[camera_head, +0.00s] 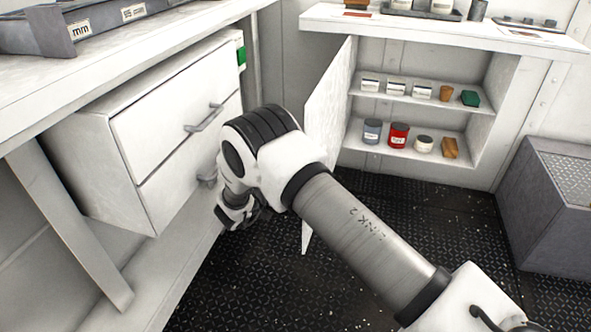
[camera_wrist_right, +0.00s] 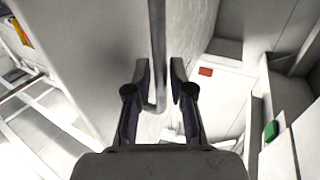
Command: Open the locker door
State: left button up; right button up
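The locker (camera_head: 483,113) stands at the back, under a white top. Its white door (camera_head: 331,98) is hinged on the left side and stands well open, swung out towards me, so the shelves show. My right arm crosses in front of the door's lower part. My right gripper (camera_head: 236,212) is low at the left, partly hidden by its own wrist. My left gripper is out of view.
A white drawer unit (camera_head: 170,140) under the left bench is near my right wrist. Jars and small boxes sit on the locker's shelves (camera_head: 405,100). A grey crate (camera_head: 556,215) stands at the right. The dark deck floor (camera_head: 440,225) is clear in the middle.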

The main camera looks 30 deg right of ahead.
jog(key=v, duration=1.1)
jog(key=shift+a, duration=0.35)
jog(key=shift+s, duration=0.15)
